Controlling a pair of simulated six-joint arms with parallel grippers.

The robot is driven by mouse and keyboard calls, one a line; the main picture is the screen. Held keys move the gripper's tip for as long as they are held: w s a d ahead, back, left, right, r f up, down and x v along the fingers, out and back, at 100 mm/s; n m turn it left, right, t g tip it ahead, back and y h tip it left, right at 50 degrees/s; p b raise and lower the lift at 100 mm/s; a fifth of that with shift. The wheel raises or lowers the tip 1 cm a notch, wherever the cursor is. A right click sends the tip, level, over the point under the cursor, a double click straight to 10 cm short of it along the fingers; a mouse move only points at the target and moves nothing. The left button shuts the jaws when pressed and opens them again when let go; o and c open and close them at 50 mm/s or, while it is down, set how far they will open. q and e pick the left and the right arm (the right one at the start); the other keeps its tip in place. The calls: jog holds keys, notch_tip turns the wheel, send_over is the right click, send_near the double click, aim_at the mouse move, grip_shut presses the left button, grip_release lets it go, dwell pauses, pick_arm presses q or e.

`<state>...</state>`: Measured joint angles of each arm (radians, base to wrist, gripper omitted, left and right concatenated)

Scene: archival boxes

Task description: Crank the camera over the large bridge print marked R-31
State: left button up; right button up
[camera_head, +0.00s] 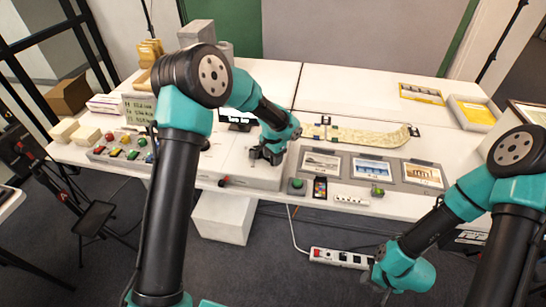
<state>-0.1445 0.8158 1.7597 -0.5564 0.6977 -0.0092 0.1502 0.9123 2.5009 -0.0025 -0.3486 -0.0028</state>
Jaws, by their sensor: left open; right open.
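Three framed prints lie in a row near the table's front edge: a greyish one (321,163), a bluish one (370,171) and one with orange arch shapes (423,175). Their markings are too small to read, so I cannot tell which is R-31. A small red-tipped handle (224,181) sticks out of the front of a low white unit (245,173); I cannot tell if it is the crank. My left gripper (266,158) is open above this unit, left of the prints. My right gripper (376,288) is open, low in front of the table. No camera is clearly visible.
A green button (297,184), a colour card (320,188) and a white strip (351,200) lie before the prints. A long yellowish strip (365,136) lies behind them. Coloured blocks (125,150) sit at left. A power strip (341,258) is below the table.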

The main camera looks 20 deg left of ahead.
pick_arm(q)
jog(key=shift+f, duration=0.1)
jog(key=shift+c, duration=0.3)
grip_shut()
